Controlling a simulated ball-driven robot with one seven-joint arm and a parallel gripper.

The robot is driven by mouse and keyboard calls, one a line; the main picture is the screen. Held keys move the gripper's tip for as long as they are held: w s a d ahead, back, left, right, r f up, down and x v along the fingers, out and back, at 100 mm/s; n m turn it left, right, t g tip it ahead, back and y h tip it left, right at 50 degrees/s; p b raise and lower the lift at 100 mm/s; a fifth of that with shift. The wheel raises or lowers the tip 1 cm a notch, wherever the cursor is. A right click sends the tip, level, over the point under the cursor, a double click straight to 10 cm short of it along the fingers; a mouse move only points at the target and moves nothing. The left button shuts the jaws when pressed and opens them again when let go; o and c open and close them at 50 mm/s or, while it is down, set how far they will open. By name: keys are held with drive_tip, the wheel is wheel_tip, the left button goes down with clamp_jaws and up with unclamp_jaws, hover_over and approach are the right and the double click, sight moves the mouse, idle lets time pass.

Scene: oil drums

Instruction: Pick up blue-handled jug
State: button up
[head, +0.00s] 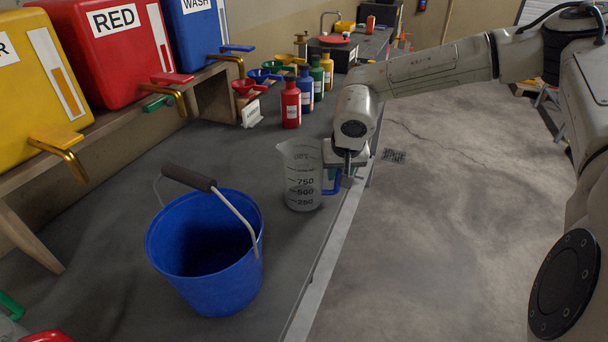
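The blue-handled jug (301,176) is a clear measuring jug with 750, 500 and 250 marks. It stands upright on the grey bench near its right edge, in the middle of the head view. Its blue handle (331,181) is on its right side. My gripper (343,178) is at the handle, on the jug's right side, with the wrist above it. The fingers overlap the handle in this view. I cannot tell whether they are closed on it or only around or beside it.
A blue bucket (205,283) with a dark grip stands on the bench in front. Behind the jug are red (290,103), blue, green and yellow bottles and several coloured funnels. Drums with taps sit on a wooden shelf at left. Open floor (450,230) lies right of the bench edge.

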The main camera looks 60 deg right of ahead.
drive_tip(key=shift+c, duration=0.5)
clamp_jaws()
